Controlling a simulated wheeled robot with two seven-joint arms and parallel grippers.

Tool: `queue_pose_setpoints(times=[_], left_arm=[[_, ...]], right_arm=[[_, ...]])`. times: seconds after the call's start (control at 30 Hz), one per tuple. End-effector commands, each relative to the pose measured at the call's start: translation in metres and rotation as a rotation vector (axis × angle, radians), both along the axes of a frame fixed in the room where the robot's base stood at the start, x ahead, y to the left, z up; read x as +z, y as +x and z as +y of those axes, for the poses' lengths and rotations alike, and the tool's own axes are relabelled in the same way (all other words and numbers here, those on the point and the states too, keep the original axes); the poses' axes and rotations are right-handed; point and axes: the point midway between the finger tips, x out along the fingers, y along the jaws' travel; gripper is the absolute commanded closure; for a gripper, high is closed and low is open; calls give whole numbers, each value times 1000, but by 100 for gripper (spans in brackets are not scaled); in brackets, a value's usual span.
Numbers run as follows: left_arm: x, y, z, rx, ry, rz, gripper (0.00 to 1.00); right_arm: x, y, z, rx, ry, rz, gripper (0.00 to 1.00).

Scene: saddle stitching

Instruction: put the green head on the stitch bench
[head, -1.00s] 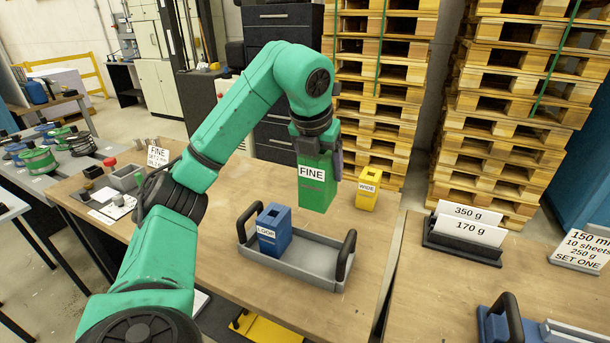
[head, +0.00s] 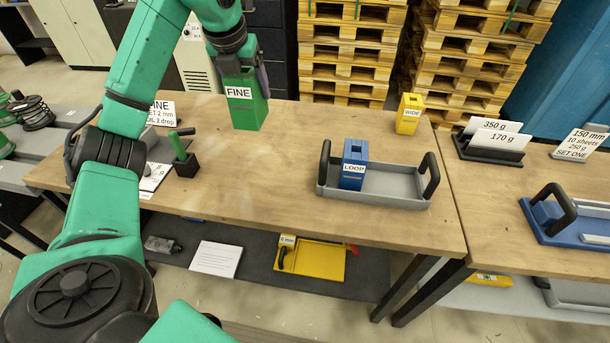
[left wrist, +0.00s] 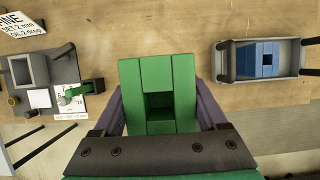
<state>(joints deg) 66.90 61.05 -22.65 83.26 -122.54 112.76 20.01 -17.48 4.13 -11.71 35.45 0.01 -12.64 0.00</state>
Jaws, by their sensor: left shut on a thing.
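The green head (head: 240,103), a block labelled FINE, is held in my left gripper (head: 240,75) above the wooden bench (head: 280,175). In the left wrist view the green head (left wrist: 158,75) sits between the two fingers of my left gripper (left wrist: 160,110), its square opening facing the camera. The stitch bench is not clearly marked as such; a grey block with a square hole (left wrist: 28,70) shows at the left of the left wrist view. My right gripper is not in view.
A grey tray (head: 390,188) with black handles holds a blue LOOP head (head: 353,165). A yellow WIDE head (head: 409,114) stands at the back right. A green-handled tool in a black holder (head: 185,160) and a FINE card (head: 163,112) are at the left. The bench middle is clear.

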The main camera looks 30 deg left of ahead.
Motion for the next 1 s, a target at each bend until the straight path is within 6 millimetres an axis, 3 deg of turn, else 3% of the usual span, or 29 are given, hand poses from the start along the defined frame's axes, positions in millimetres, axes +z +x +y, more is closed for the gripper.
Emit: queue_pose_setpoints(times=[0.13, 0.57, 1.0], left_arm=[[-23, 0, 0, -1, 1, 1, 100], [-142, 0, -1, -1, 1, 2, 100], [-198, 1, -1, 0, 0, -4, 100]], right_arm=[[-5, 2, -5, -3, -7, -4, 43], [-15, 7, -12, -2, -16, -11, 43], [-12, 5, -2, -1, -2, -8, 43]])
